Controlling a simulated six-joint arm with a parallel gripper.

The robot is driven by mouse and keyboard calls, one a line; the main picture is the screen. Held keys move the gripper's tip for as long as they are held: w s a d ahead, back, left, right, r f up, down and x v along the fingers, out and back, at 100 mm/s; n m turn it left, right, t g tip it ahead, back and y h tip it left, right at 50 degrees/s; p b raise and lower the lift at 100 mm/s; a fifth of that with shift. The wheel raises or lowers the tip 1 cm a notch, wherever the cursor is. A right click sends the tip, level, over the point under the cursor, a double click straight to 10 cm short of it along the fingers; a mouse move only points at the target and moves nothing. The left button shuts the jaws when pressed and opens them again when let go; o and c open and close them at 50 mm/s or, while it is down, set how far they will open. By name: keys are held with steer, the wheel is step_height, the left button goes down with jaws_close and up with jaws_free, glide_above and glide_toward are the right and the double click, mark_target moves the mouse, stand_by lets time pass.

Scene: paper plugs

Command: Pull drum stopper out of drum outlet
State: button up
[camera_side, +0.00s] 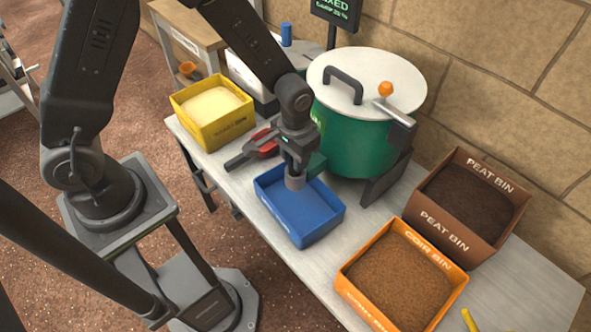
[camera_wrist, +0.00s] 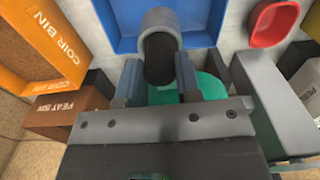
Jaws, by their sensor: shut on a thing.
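The green drum (camera_side: 352,135) stands on the table under a white lid, behind and to the right of my gripper (camera_side: 296,168). In the wrist view my gripper (camera_wrist: 159,84) is shut on the drum stopper (camera_wrist: 159,62), a dark cylinder with a wider grey end. The grey end of the stopper (camera_side: 295,183) shows below the jaws in the side view, above the blue tray (camera_side: 325,232). A green block on the drum's near side (camera_side: 316,165) is partly hidden by my gripper. I cannot tell whether the stopper still touches the drum outlet.
A yellow bin (camera_side: 186,112) stands at the left, with a red scoop (camera_side: 264,145) near it. An orange coir bin (camera_side: 357,290) and a brown peat bin (camera_side: 425,215) stand at the right. A brick wall (camera_side: 540,70) closes the back.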

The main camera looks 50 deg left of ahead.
steer(key=shift+r, duration=0.75)
stand_by(0.7)
steer(key=shift+r, duration=0.75)
steer(key=shift+r, duration=0.35)
steer(key=shift+r, duration=1.05)
steer(key=shift+r, duration=0.15)
steer(key=shift+r, duration=1.45)
